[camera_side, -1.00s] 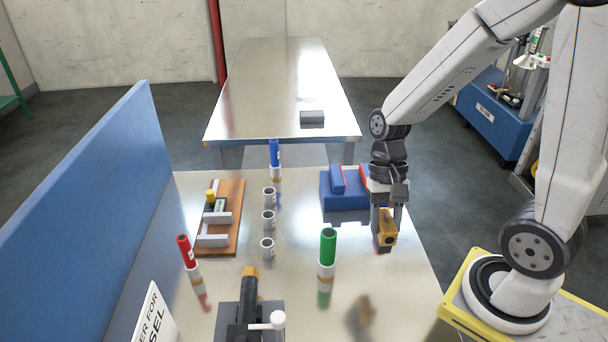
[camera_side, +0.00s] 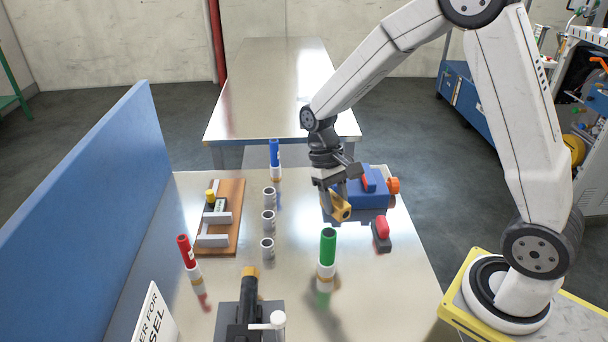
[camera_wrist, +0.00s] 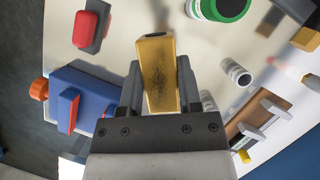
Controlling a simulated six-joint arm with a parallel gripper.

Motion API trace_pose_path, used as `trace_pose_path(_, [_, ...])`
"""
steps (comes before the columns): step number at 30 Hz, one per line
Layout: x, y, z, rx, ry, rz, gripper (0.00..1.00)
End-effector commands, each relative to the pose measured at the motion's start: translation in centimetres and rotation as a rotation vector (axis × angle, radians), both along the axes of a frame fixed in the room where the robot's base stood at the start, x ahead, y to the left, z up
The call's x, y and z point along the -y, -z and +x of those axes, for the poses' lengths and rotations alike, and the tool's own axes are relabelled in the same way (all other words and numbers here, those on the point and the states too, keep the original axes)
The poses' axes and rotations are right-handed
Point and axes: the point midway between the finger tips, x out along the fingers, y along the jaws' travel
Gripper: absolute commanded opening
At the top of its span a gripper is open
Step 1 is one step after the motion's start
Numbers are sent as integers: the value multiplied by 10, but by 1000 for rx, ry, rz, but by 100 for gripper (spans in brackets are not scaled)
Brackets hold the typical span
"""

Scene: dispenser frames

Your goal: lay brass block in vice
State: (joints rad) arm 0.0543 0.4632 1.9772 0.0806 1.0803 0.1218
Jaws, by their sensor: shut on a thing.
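My gripper (camera_side: 334,200) is shut on the brass block (camera_side: 341,208) and holds it in the air above the metal table. In the wrist view the brass block (camera_wrist: 159,75) stands out between the two grey fingers. The vice looks to be the blue body (camera_side: 362,199) with blue jaws and an orange knob, just behind and right of my gripper in the side view. My gripper hides part of its left side. In the wrist view the blue vice (camera_wrist: 85,100) is at the left, apart from the block.
A red-topped dark block (camera_side: 382,234) lies in front of the vice. A green tube (camera_side: 327,247) stands in front of my gripper. A black device (camera_side: 248,318) is at the front.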

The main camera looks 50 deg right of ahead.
Motion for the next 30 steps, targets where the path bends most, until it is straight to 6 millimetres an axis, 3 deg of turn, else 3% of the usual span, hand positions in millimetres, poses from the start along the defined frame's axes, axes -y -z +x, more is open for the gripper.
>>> trace_pose_path(6, [-4, 12, 32, -6, -156, -4, 0])
trace_pose_path(12, [-6, 16, 45, -8, -221, -6, 0])
trace_pose_path(24, [-5, 16, 46, -8, -226, -6, 0])
trace_pose_path(30, [6, 8, 43, -7, -175, -7, 0])
